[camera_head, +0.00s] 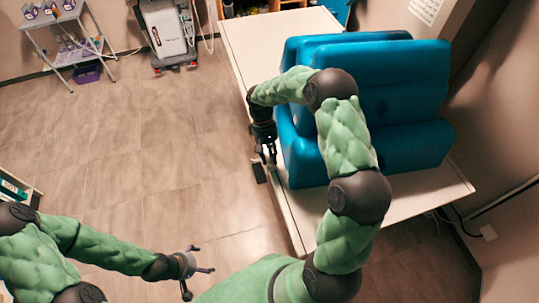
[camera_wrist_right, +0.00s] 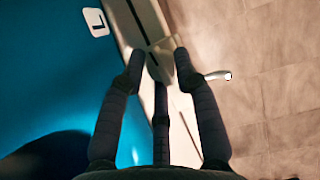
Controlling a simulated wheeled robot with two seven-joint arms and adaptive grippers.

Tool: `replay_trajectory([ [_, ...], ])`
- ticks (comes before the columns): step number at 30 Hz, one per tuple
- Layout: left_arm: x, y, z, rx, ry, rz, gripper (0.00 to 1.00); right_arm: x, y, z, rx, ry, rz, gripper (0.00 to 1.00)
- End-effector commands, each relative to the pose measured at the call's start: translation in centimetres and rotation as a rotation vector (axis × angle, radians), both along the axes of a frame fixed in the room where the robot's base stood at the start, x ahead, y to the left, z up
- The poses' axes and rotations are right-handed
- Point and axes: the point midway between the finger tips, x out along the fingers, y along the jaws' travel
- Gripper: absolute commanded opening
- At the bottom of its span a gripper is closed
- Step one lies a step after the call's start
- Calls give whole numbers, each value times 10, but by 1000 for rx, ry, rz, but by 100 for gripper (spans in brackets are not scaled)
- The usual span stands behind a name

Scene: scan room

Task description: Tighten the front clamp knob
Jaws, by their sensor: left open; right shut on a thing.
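My right gripper (camera_head: 267,155) is at the near left edge of the table, beside the blue padded device. In the head view the knob is not clearly visible; a small dark block (camera_head: 259,173) sits at the table edge just below the gripper. My left gripper (camera_head: 190,271) is open and empty over the floor, away from the table.
The large blue padded device (camera_head: 400,90) stands on the white table (camera_head: 253,38); a white "L" label (camera_wrist_right: 95,22) is on its side. A pale lever (camera_wrist_right: 215,75) sticks out right of the fingers. A cart (camera_head: 62,22) is far left. Open floor lies left of the table.

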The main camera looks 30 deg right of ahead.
Motion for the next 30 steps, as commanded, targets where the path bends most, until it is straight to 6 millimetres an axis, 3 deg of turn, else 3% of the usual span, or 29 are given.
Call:
replay_trajectory([
  [9,0,0,3,0,0,0,91,2,0,2,1,-7,-97,0],
  [23,0,0,3,0,0,0,91,2,1,2,2,-6,-110,0],
  [24,0,0,3,0,0,0,91,2,1,2,2,-6,-110,33],
  [26,0,0,3,0,0,0,91,2,1,2,2,-6,-110,50],
  [30,0,0,3,0,0,0,91,1,0,1,2,-4,-108,52],
])
